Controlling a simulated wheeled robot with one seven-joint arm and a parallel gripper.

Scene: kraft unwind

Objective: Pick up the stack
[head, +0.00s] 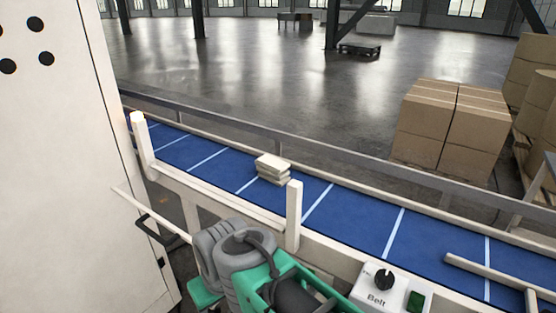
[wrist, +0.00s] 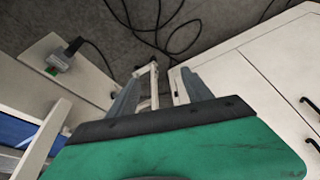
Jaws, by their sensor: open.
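The stack (head: 272,168) is a small pile of several flat, off-white pieces lying on the blue conveyor belt (head: 350,222) in the head view, a little left of the middle. Its layers look slightly offset. My gripper (wrist: 160,76) shows in the wrist view with its two grey fingers apart and nothing seen between them. It points down toward the floor, away from the stack. The stack is not in the wrist view. In the head view my green and grey arm is at the bottom, and I cannot make out the fingers there.
White posts (head: 293,216) and a rail edge the belt's near side. A belt control box (head: 390,290) with a black knob and green button stands at the front. A tall white cabinet (head: 60,150) is at left. Cartons (head: 425,120) stand beyond the belt. Cables (wrist: 160,25) lie on the floor.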

